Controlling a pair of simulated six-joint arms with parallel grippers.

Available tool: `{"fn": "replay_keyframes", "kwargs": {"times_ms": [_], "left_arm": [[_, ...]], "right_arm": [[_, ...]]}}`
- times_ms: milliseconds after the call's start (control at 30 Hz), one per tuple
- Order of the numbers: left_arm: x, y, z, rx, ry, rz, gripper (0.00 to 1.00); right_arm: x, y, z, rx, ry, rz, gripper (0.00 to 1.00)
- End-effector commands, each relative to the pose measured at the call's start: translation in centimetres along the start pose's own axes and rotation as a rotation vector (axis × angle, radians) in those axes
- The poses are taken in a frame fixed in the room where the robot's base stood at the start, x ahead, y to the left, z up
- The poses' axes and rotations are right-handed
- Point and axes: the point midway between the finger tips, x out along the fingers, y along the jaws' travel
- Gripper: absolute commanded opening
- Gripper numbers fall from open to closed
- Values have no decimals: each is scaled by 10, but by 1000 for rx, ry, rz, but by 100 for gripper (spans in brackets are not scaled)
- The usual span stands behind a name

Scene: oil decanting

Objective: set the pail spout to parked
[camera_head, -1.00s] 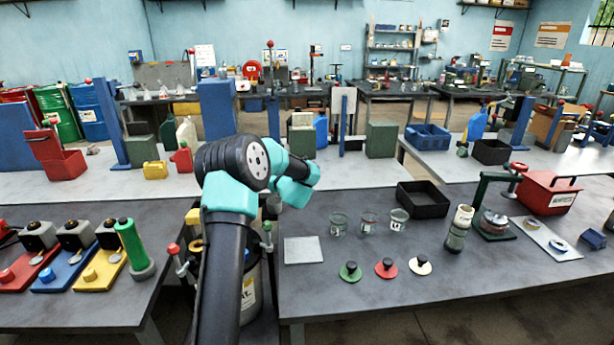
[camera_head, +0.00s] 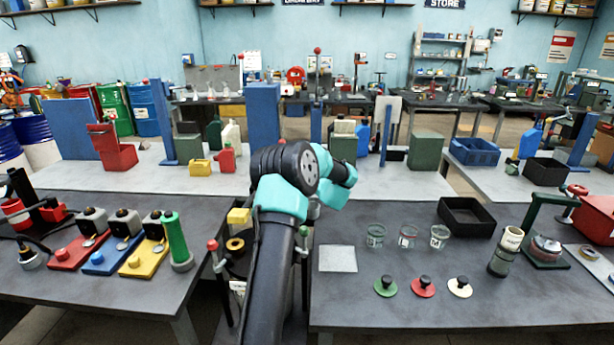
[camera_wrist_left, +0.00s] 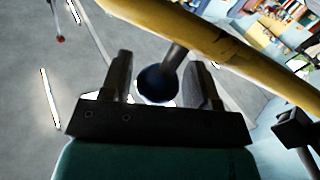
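In the head view a dark pail or drum with a white label (camera_head: 237,287) stands in the gap between the two front tables, mostly hidden behind my arm. A red-topped post (camera_head: 213,246) and a green-topped post (camera_head: 303,232) stand at its sides. I cannot make out its spout for certain. My left gripper is hidden by its own arm in the head view. In the left wrist view its fingers (camera_wrist_left: 160,82) are apart, with a dark blue round piece (camera_wrist_left: 153,84) on a grey rod between them. Contact cannot be told. My right gripper is not in view.
A yellow bar (camera_wrist_left: 225,42) crosses close above the fingers in the left wrist view. The left table holds red, blue and yellow stands and a green cylinder (camera_head: 176,240). The right table holds glass beakers (camera_head: 407,237), coloured lids (camera_head: 422,287) and a black tray (camera_head: 466,216).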

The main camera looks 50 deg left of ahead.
Motion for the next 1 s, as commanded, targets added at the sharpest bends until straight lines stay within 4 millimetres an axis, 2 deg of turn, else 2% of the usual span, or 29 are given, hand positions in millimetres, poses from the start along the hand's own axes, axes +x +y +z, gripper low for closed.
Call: {"fn": "replay_keyframes", "kwargs": {"times_ms": [100,367,533,667,1000], "left_arm": [[-1,0,0,0,-1,0,64],[-2,1,1,1,-2,0,64],[-13,1,1,0,-3,2,64],[-31,1,0,0,-3,2,64],[-96,1,0,1,-3,3,64]], "right_arm": [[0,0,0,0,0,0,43],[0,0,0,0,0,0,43],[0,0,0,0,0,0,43],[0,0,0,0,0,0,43],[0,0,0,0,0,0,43]]}}
